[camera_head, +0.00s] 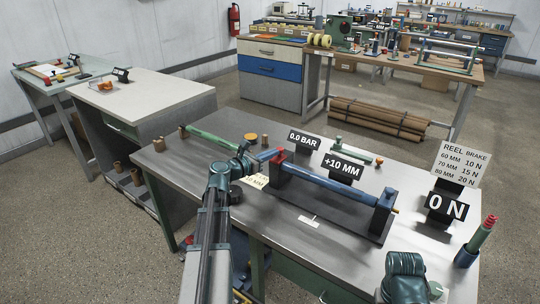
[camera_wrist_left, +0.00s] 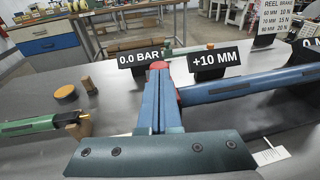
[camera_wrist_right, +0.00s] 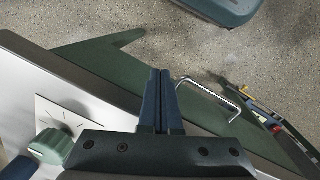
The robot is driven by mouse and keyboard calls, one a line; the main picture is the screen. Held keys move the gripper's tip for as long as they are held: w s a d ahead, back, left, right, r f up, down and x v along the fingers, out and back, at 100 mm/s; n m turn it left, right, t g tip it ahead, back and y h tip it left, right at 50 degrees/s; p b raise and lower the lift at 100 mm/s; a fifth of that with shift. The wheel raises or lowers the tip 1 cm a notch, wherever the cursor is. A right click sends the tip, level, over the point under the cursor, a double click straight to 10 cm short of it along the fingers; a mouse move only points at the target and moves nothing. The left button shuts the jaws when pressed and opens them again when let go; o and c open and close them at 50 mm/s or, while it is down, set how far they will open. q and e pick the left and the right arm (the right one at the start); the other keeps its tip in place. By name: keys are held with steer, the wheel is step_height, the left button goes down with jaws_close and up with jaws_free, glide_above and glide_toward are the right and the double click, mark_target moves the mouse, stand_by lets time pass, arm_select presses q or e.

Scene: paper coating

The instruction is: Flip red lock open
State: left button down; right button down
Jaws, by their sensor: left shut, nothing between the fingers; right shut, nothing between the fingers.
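The red lock (camera_head: 280,153) is a small red part on top of the left stand of the blue roller (camera_head: 328,184). In the left wrist view the red lock (camera_wrist_left: 160,66) shows just beyond my fingertips, partly hidden by them. My left gripper (camera_head: 268,155) is shut and empty, with its blue fingers pointing at the lock from the left. I cannot tell whether the fingertips touch it. My right gripper (camera_wrist_right: 161,85) is shut and empty, over the front edge of the table near a green knob (camera_wrist_right: 50,147).
A green tube (camera_head: 208,139) lies at the left. A red-tipped green post (camera_head: 482,238) stands at the right. The table front (camera_head: 300,235) is fairly clear.

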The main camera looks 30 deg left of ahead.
arm_select(q)
steer(key=x, duration=0.5)
steer(key=shift+w+a+r, duration=0.15)
steer(key=shift+a+r, duration=0.2)
steer(key=shift+a, duration=0.05)
